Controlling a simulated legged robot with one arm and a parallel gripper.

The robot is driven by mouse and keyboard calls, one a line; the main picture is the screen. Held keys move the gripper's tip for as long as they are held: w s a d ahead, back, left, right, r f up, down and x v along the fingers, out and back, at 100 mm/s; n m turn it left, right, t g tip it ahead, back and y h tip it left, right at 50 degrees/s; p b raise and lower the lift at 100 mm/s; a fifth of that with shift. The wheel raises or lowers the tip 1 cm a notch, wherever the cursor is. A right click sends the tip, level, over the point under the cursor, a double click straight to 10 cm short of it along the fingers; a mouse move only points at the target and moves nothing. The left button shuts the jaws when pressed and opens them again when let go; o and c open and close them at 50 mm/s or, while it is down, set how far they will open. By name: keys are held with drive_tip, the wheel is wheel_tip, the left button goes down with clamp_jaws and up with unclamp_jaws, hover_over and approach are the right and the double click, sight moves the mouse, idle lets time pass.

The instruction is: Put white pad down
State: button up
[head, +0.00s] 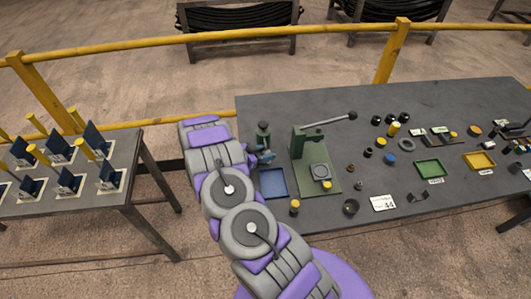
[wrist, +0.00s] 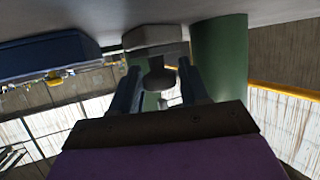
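My gripper (head: 264,157) is low over the left end of the dark table, just above the blue tray (head: 272,182). In the wrist view, which looks upside down, my two fingers (wrist: 160,88) stand apart. A dark rounded knob (wrist: 161,79) is between them, with narrow gaps seeming to show at its sides. Past it is a pale grey block (wrist: 154,38) against the table surface; I cannot tell whether this is the white pad. No clearly white pad shows in the head view, where my gripper hides this spot.
A green post with a dark knob (head: 263,131) stands right behind my gripper. A green lever press (head: 305,145) stands to the right. Small parts and green and yellow trays (head: 430,168) fill the right side.

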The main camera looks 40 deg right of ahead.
drive_tip(key=shift+o, duration=1.2)
